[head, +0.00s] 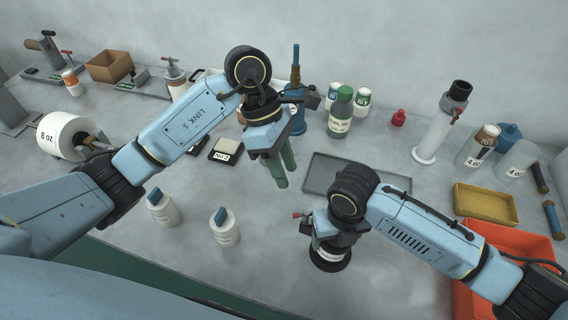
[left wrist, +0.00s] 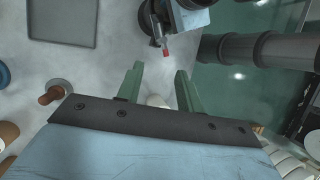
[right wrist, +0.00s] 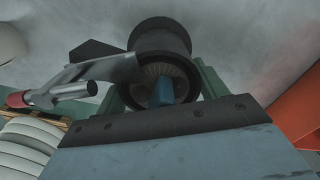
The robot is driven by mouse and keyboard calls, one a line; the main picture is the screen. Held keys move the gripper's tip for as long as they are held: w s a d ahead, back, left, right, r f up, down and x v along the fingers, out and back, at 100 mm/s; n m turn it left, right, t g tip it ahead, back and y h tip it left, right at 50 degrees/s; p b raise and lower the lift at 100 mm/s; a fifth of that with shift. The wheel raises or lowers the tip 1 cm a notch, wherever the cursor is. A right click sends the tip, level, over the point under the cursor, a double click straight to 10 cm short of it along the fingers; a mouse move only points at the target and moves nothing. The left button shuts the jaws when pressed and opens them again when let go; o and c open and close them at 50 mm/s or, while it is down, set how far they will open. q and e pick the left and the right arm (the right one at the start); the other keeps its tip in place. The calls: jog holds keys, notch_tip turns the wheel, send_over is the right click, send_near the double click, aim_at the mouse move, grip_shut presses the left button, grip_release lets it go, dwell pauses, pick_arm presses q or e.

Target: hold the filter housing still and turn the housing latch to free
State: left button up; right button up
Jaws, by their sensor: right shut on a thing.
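The filter housing (right wrist: 160,42) is a dark cylinder with a round ribbed opening and a blue piece in it, in the right wrist view. In the head view its dark flared base (head: 330,262) shows below my right gripper (head: 332,240). The green right fingers lie on both sides of the housing, shut on it. The housing latch (right wrist: 85,75) is a grey metal lever with a red tip, pointing left in the right wrist view. The red tip (left wrist: 166,52) also shows in the left wrist view, ahead of my left gripper (left wrist: 157,75). The left fingers are apart and empty, clear of the latch.
A grey tray (head: 345,176) lies behind the housing. Two white bottles with blue tops (head: 224,228) stand front left. A green bottle (head: 340,112) and blue pump (head: 295,100) stand behind. An orange bin (head: 510,245) and yellow tray (head: 486,203) are at right.

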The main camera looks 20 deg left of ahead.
pick_arm(q)
jog(key=n+t+y, duration=0.1)
jog(key=n+t, duration=0.3)
jog(key=t, duration=0.2)
send_near(297, 216)
jog(key=x, duration=1)
jog(key=shift+f, duration=0.2)
jog(key=shift+c, duration=0.4)
